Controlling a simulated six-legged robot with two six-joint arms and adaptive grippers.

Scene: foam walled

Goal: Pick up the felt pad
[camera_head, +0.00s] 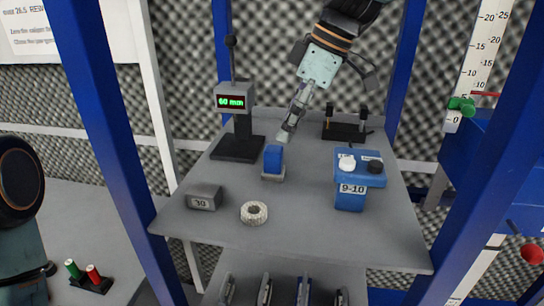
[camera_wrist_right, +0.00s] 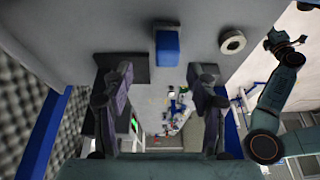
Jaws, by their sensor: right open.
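No label tells which one is the felt pad. My right gripper (camera_wrist_right: 160,80) is open and empty, with its fingers apart. In the head view it hangs above the table, behind and right of the blue block. My left arm (camera_head: 20,200) is at the left edge; its gripper (camera_wrist_right: 286,42) shows small in the wrist view.
The grey table (camera_head: 310,235) also holds a gauge reading 60 mm (camera_head: 236,120), a grey block marked 30 (camera_head: 204,196), a blue box marked 9-10 (camera_head: 350,200) and a black stand (camera_head: 345,131). Blue posts (camera_head: 90,110) flank it. Its front middle is clear.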

